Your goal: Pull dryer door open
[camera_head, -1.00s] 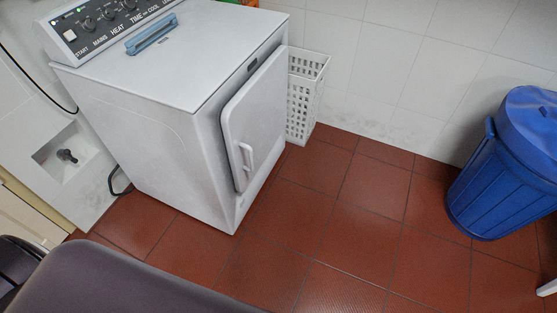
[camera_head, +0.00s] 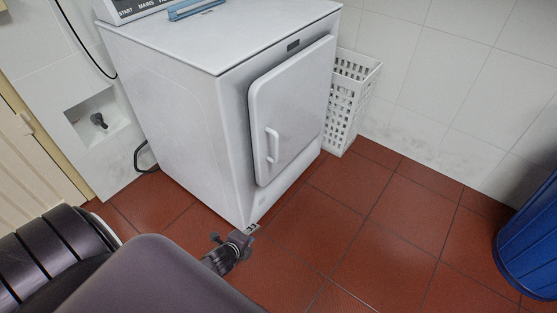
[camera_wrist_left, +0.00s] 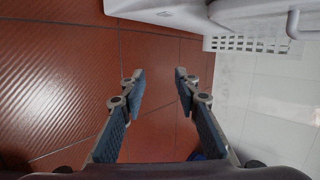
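The white dryer (camera_head: 170,110) stands against the wall in the head view. Its front door (camera_head: 292,110) appears closed, with a white vertical handle (camera_head: 272,146) near its left edge. My left gripper (camera_head: 251,229) is low in front of the dryer's near bottom corner, short of the handle and not touching it. In the left wrist view the two fingers of my left gripper (camera_wrist_left: 160,78) are spread with nothing between them. The handle shows at that view's upper right (camera_wrist_left: 292,24). My right gripper is not in view.
A white perforated basket (camera_head: 346,105) stands right of the dryer by the tiled wall. A blue bin (camera_head: 530,245) is at the right edge. The red tiled floor (camera_head: 370,235) in front of the dryer is clear. A wall recess with a tap (camera_head: 98,120) is at left.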

